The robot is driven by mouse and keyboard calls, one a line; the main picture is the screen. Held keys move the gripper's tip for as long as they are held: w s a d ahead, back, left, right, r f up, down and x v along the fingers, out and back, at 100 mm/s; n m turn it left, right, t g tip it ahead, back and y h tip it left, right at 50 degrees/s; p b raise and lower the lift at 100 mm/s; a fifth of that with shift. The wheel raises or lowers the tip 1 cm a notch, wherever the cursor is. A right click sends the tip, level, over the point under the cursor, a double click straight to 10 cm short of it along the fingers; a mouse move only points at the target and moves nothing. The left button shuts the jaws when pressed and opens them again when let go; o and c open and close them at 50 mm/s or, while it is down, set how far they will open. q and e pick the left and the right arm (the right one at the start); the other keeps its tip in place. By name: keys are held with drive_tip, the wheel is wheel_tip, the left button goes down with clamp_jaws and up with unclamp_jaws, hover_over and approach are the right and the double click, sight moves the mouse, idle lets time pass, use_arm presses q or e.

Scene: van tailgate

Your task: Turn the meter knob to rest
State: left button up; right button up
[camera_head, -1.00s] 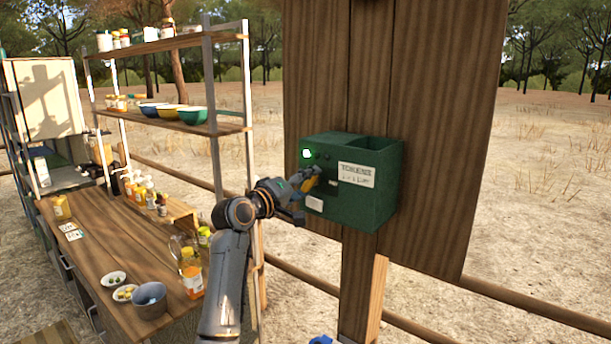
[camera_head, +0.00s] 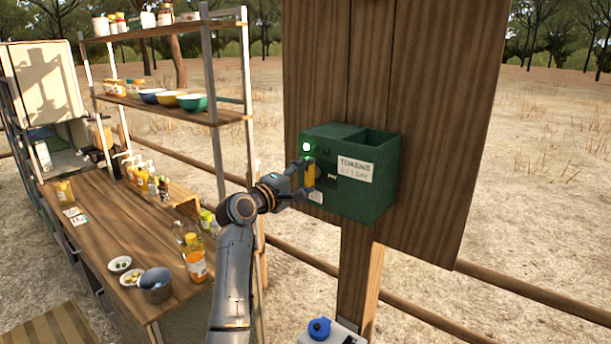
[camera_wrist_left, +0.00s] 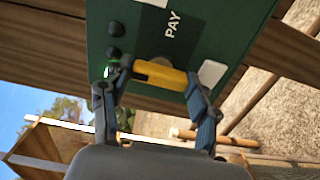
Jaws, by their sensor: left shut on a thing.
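The green meter box (camera_head: 368,205) is fixed to a wooden board and has a "TOKENS" label and a lit green light (camera_head: 306,147). Its yellow knob (camera_head: 311,176) is a bar on the front face. In the head view the bar stands about upright. My left gripper (camera_head: 305,178) is at the box front, shut on the knob. In the left wrist view, the knob (camera_wrist_left: 160,75) spans between the two fingers of the gripper (camera_wrist_left: 155,85), next to the word "PAY". My right gripper is in neither view.
A wooden counter (camera_head: 120,235) with bottles and a grey pot (camera_head: 156,284) stands at left. A shelf with bowls (camera_head: 193,103) rises behind it. A container with a blue cap (camera_head: 320,328) is below the box. Open ground lies to the right.

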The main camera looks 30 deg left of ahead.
use_arm(q)
drive_tip(key=o, duration=1.1)
drive_tip(key=shift+o, duration=0.2)
drive_tip(key=s+a, duration=0.1)
drive_tip(key=s, duration=1.1)
drive_tip(key=shift+f, duration=0.15)
